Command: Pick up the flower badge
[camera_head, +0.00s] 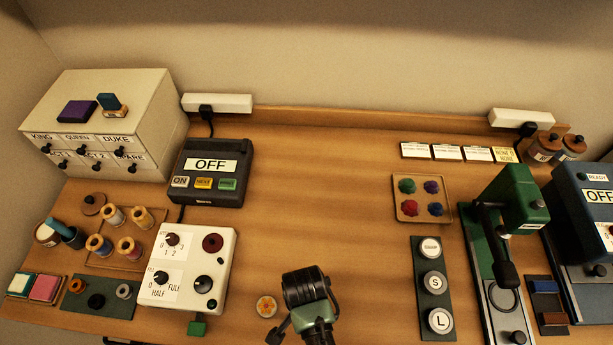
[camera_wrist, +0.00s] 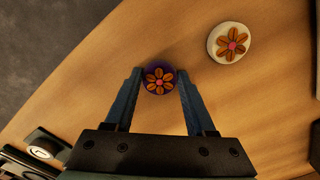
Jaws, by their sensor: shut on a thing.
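A round badge with a dark purple rim and an orange-brown flower (camera_wrist: 159,81) sits between the fingertips of my gripper (camera_wrist: 160,74) in the wrist view. The fingers are shut on its two sides. A second badge, pale with a similar flower (camera_wrist: 229,41), lies on the wooden table to the upper right, apart from the fingers. One round flower badge (camera_head: 266,307) shows in the head view, just left of my arm's dark end. The held badge and my fingertips are hidden there. I cannot tell whether the held badge is clear of the table.
A white control box with knobs (camera_head: 196,268) stands left of the loose badge. A dark strip with round S and L pieces (camera_head: 432,290) and a green press (camera_head: 515,215) stand to the right. The middle of the table (camera_head: 320,190) is clear.

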